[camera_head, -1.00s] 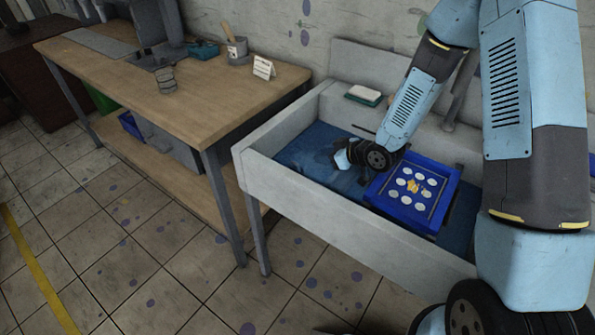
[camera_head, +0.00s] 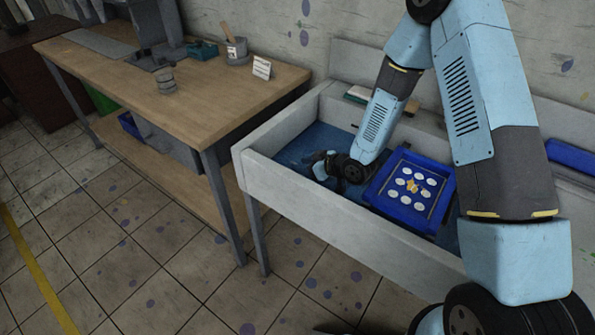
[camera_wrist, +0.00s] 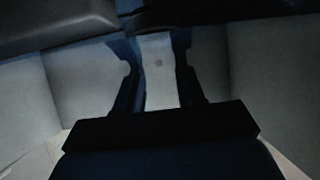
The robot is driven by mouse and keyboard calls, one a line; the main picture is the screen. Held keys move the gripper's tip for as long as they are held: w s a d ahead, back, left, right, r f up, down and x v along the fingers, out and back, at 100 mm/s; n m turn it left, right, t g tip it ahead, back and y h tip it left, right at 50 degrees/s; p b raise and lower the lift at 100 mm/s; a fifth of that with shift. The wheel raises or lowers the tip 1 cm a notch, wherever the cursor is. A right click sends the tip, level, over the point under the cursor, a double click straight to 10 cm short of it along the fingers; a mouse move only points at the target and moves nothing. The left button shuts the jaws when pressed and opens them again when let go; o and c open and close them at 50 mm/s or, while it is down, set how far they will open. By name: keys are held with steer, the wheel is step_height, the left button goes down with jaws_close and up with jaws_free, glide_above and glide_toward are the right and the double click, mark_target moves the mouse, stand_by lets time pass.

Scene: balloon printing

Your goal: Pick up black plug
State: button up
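I cannot make out a black plug for certain in either view. My gripper (camera_head: 318,162) is low inside the blue-bottomed basin (camera_head: 205,180), left of the blue tray. No held object shows between the fingers. A dark shape crosses the top of the wrist view beyond the fingertips; I cannot tell what it is. My arm and wrist hide part of the basin.
A blue tray (camera_head: 403,221) with white discs and a yellow piece sits in the basin, right of my gripper. A wooden workbench (camera_head: 190,100) with a cup (camera_head: 237,51) and a small card (camera_head: 262,67) stands to the left. A green-and-white block lies on the back ledge.

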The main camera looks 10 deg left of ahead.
steer(key=shift+x, duration=1.2)
jaws_close()
